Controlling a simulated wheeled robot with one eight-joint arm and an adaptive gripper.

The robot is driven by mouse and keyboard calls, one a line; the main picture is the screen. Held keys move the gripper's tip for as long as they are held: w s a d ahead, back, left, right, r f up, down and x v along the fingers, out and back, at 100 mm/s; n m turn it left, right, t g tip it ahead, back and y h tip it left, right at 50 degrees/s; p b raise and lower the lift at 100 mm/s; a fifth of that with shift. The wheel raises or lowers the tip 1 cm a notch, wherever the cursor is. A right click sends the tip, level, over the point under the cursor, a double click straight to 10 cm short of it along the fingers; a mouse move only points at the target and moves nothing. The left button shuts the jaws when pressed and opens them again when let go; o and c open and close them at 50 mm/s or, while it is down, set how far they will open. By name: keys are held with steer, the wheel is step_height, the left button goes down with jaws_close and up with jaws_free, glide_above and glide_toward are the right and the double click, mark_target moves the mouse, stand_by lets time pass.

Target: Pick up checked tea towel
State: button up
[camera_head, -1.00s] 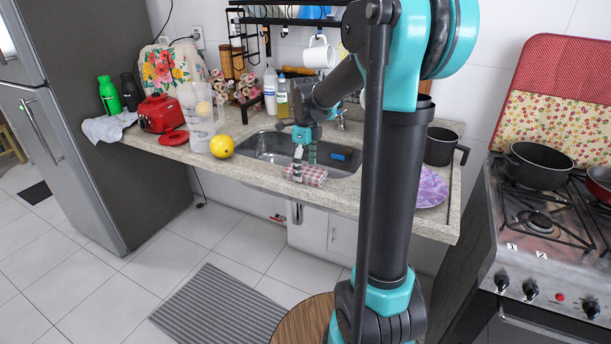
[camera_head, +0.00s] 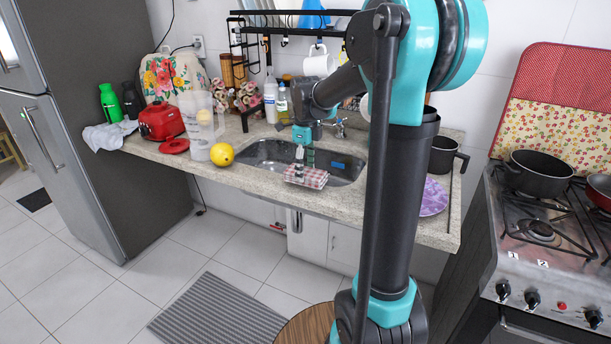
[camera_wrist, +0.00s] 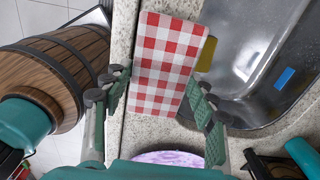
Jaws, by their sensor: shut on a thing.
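The checked tea towel (camera_head: 305,177) is a folded red and white block. In the head view it is at the front edge of the sink. In the wrist view the towel (camera_wrist: 165,60) stretches away between my two green-padded fingers. My gripper (camera_head: 304,158) comes down from above onto it. In the wrist view my gripper (camera_wrist: 160,92) has one finger on each side of the towel, shut on its near part. Whether the towel is clear of the counter cannot be told.
The metal sink (camera_wrist: 262,65) lies beside the towel, with a blue sponge (camera_wrist: 284,78) in it. A purple plate (camera_head: 434,197) and a dark pot (camera_head: 445,153) stand to the right. A rack (camera_head: 290,20) hangs above.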

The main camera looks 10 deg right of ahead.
step_height(320, 180, up, 17)
steer(key=shift+r, duration=0.2)
